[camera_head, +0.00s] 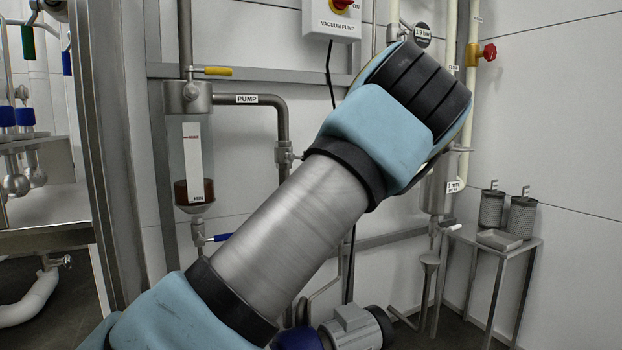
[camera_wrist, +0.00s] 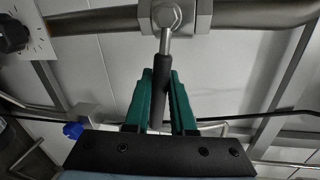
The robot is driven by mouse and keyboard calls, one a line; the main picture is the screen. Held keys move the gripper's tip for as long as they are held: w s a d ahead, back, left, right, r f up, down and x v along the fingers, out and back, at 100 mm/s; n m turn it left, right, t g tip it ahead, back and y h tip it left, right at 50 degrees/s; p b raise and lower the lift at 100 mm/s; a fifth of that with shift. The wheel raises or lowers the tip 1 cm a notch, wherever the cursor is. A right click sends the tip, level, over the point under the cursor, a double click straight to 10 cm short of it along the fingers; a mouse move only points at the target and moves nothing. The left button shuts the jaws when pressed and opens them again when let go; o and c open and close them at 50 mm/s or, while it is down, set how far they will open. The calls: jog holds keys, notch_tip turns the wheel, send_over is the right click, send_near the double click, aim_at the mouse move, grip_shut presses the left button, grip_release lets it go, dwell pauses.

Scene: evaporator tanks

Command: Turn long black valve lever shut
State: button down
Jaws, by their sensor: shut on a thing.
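The long black valve lever (camera_wrist: 162,78) shows in the wrist view. It hangs from a bright metal stem below a valve body (camera_wrist: 178,18) set in a thick horizontal steel pipe (camera_wrist: 250,15). My gripper (camera_wrist: 163,84) has two teal fingers, one on each side of the lever, shut on its sleeve. In the head view my arm covers the middle of the picture and hides my fingers, and I cannot make out the black lever there.
A black knob on a white dial plate (camera_wrist: 37,45) sits left of the valve. A blue handle (camera_wrist: 73,130) is lower left. In the head view, a vacuum pump switch box (camera_head: 331,24), a glass vessel (camera_head: 190,160) and a small table with mesh baskets (camera_head: 522,218) surround my arm.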

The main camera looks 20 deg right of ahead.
jog(key=shift+d+r+n+b, duration=0.1)
jog(key=shift+r+n+b, duration=0.65)
jog(key=shift+b, duration=0.25)
jog(key=c, duration=0.8)
grip_release()
jog(key=shift+f, duration=0.1)
jog(key=shift+o, duration=0.2)
jog(key=v, duration=1)
jog(key=shift+s, duration=0.4)
